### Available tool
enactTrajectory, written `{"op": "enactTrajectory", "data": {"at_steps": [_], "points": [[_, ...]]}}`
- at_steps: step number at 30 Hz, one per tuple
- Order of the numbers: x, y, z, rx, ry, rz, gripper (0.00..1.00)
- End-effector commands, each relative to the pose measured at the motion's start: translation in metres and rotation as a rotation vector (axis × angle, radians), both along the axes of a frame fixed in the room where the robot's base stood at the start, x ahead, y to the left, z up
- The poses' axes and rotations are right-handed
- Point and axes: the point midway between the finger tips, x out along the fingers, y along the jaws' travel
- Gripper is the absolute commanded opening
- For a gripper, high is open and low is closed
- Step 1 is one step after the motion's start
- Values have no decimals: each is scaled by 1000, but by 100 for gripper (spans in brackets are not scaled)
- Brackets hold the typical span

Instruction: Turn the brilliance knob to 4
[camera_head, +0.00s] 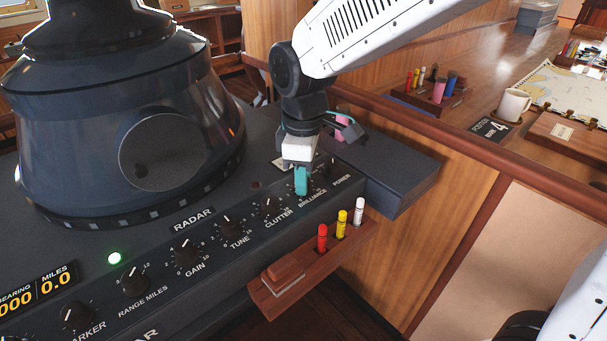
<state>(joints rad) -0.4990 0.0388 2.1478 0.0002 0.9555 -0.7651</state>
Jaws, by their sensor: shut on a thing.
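My gripper (301,182) points down at the right part of the radar panel, right above the BRILLIANCE label. Its teal fingers are shut on the brilliance knob, which they hide along with its pointer and dial marks. The setting cannot be read. The radar panel (215,262) is a dark sloped console face with a row of black knobs. The clutter knob (268,204) is just left of my gripper, and the power knob (332,169) is just right of it.
A wooden tray (325,267) with red, yellow and white markers and a brown block sits along the panel's front edge. The large dark radar hood (90,120) stands at left. A mug (514,105) and chart (560,90) lie on the far-right desk.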

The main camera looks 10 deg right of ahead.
Motion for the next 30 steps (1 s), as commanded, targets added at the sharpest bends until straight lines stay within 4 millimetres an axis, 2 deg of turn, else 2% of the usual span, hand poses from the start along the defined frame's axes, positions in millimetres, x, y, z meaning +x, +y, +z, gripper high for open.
{"op": "enactTrajectory", "data": {"at_steps": [18, 30], "points": [[1, 0, 1, 1, -3, -581, 4], [1, 0, 1, 2, -3, -871, 4]]}}
